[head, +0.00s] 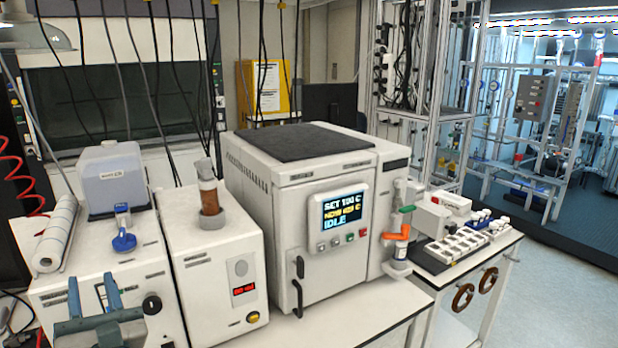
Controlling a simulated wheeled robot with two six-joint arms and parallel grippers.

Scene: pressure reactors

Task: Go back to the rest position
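My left gripper (93,293) is at the bottom left of the head view, in front of the white instrument (125,262) with the dark knob. Its two dark fingers point up and stand apart, with nothing seen held between them. I cannot tell whether it touches the instrument. My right gripper is not in view.
A white reactor cabinet (325,262) with a lit screen (344,210) reading IDLE stands in the middle. Left of it, a brown tube (208,197) stands upright in a grey collar on a white unit (205,252). At right are an orange fitting (397,245) and a vial rack (455,245).

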